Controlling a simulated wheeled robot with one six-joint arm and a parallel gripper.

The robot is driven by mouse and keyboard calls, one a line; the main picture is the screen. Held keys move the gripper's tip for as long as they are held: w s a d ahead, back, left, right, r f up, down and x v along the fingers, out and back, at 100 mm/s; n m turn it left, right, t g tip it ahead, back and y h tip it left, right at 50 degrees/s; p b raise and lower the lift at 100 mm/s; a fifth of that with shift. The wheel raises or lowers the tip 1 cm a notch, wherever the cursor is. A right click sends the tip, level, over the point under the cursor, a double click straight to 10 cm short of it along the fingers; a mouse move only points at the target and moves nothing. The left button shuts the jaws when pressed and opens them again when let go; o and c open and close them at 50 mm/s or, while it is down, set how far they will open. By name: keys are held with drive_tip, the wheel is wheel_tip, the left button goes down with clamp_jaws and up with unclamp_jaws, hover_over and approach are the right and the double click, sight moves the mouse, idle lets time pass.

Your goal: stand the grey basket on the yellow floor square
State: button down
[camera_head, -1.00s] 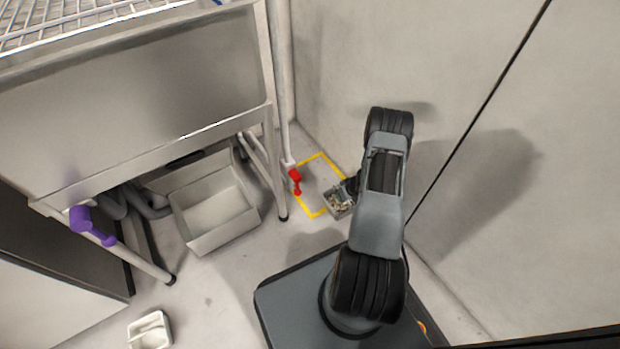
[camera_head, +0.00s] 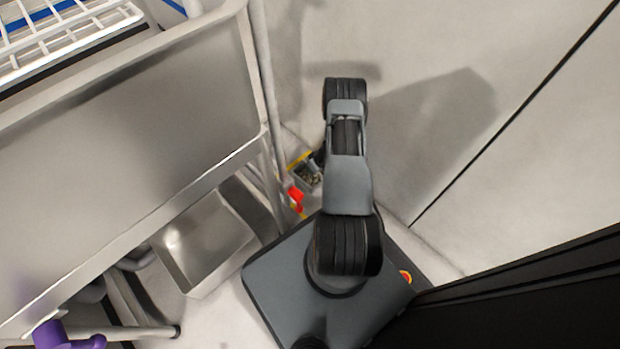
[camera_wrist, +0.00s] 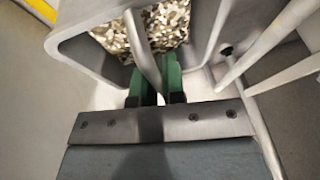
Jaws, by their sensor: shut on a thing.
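In the wrist view the basket (camera_wrist: 72,42) fills the upper middle. My gripper (camera_wrist: 157,88), with green fingertips, is shut on a thin grey strip of the basket that looks like its handle. In the head view my arm hides most of the gripper. The yellow floor square (camera_head: 298,160) shows only as short pieces of line behind and in front of the basket; a yellow line (camera_wrist: 40,9) also shows at the wrist view's top left. I cannot tell whether the basket touches the floor.
A red valve handle (camera_head: 296,196) on a pipe is close to the basket, in front of it. A steel sink table (camera_head: 130,170) stands on the left, with a grey bin (camera_head: 205,240) and a purple handle (camera_head: 62,336) below. A wall (camera_head: 430,110) is close on the right.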

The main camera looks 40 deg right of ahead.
sight(309, 179)
drive_tip(key=shift+f+b, duration=1.15)
drive_tip(key=shift+f, duration=1.8)
drive_tip(key=shift+f, duration=0.1)
drive_tip(key=c, duration=1.2)
unclamp_jaws()
drive_tip(key=p+v, duration=0.5)
drive_tip(key=v, duration=0.7)
drive_tip(key=shift+a, duration=0.1)
